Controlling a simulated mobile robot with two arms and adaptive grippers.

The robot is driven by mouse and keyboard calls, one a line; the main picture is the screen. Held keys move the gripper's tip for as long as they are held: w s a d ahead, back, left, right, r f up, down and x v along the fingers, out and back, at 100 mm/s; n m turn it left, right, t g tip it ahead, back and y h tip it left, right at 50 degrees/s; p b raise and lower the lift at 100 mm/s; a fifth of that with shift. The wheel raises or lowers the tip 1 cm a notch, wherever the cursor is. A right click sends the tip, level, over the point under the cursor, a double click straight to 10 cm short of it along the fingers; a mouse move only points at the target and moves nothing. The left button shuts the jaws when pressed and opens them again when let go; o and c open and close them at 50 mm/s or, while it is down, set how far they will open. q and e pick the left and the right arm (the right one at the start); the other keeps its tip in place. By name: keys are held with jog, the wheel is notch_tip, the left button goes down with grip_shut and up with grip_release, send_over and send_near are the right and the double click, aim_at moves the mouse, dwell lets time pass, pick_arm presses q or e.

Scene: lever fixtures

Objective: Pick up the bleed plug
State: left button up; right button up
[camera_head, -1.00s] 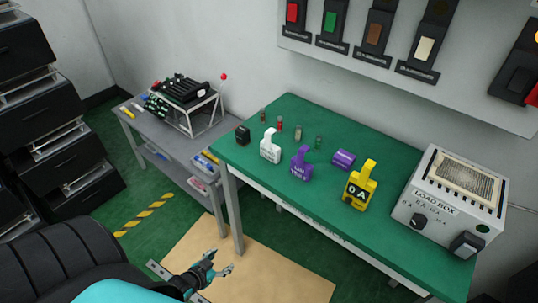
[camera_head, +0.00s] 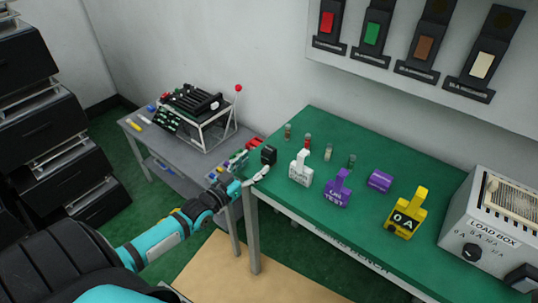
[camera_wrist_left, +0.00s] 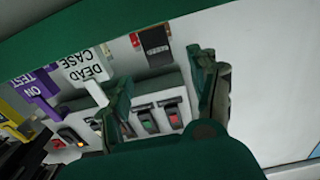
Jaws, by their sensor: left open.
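A small black block (camera_head: 269,155) stands at the left end of the green table (camera_head: 330,216). It looks like the bleed plug, though I see no readable name on it. My left gripper (camera_head: 257,169) is open beside the block, at the table's left corner. In the left wrist view the black block (camera_wrist_left: 155,46) shows a striped face and lies ahead of the two spread fingers (camera_wrist_left: 165,72), nearer the upper part of the gap. I cannot tell whether a finger touches it. My right gripper is not in view.
Several small fuses stand behind. The load box (camera_head: 487,235) is at the right; a grey side table (camera_head: 165,150) is at the left.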

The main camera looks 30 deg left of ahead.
aim_at(265, 154)
pick_arm(q)
jog(key=shift+w, duration=1.15)
jog(key=shift+w+d+p, duration=0.15)
jog(key=shift+w+p, duration=0.1)
jog(key=shift+w, duration=1.2)
jog(key=shift+w+d+p, duration=0.1)
jog(key=shift+w+p, duration=0.15)
jog(key=shift+w, duration=1.15)
jog(key=shift+c, duration=0.2)
grip_shut()
jog(key=shift+r, duration=0.1)
